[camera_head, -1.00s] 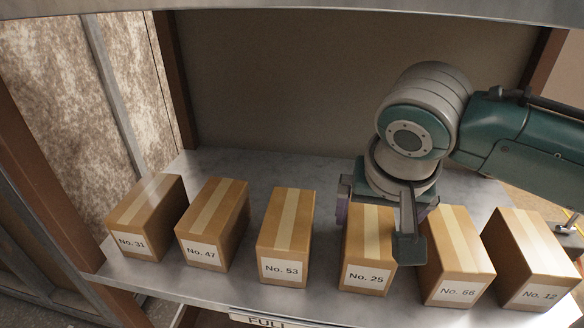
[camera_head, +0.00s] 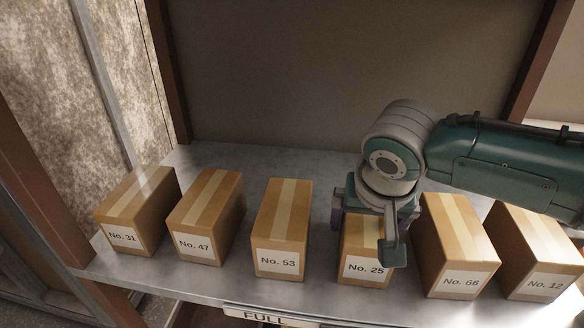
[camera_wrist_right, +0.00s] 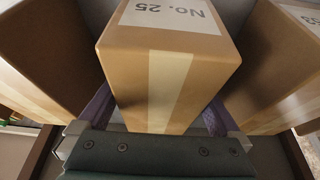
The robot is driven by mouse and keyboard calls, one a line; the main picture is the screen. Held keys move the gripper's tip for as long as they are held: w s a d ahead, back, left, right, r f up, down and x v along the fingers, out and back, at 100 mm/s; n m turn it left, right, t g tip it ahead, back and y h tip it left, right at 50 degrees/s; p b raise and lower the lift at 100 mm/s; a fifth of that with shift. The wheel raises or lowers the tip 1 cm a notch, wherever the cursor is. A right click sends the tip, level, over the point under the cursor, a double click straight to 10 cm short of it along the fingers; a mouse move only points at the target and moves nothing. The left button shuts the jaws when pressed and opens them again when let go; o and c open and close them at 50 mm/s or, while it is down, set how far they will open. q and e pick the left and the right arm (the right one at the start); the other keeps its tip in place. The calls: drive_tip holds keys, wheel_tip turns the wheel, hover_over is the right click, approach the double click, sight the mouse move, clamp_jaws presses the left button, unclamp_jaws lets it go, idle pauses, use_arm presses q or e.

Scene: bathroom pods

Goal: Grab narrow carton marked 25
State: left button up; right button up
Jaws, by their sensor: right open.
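The narrow carton marked No. 25 (camera_head: 360,275) is brown with a pale tape strip and a white front label. It stands upright on the grey shelf (camera_head: 215,283), between the No. 53 and No. 66 cartons. It also shows in the right wrist view (camera_wrist_right: 205,65). My right gripper (camera_head: 366,228) is over it from above, open, with one finger on each side. In the right wrist view the carton lies between the purple finger pads of the gripper (camera_wrist_right: 158,108). I cannot tell whether either pad touches it. The gripper hides part of the carton's top. My left gripper is out of view.
The cartons No. 53 (camera_head: 281,230) and No. 66 (camera_head: 455,250) stand close on either side, with narrow gaps. No. 47 (camera_head: 205,220) and No. 31 (camera_head: 135,215) are further left, No. 12 (camera_head: 535,255) further right. The shelf behind the left cartons is clear.

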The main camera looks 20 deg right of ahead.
drive_tip(key=shift+f, duration=0.25)
drive_tip(key=shift+c, duration=0.2)
drive_tip(key=c, duration=1.5)
drive_tip(key=shift+c, duration=0.2)
drive_tip(key=shift+r, duration=0.15)
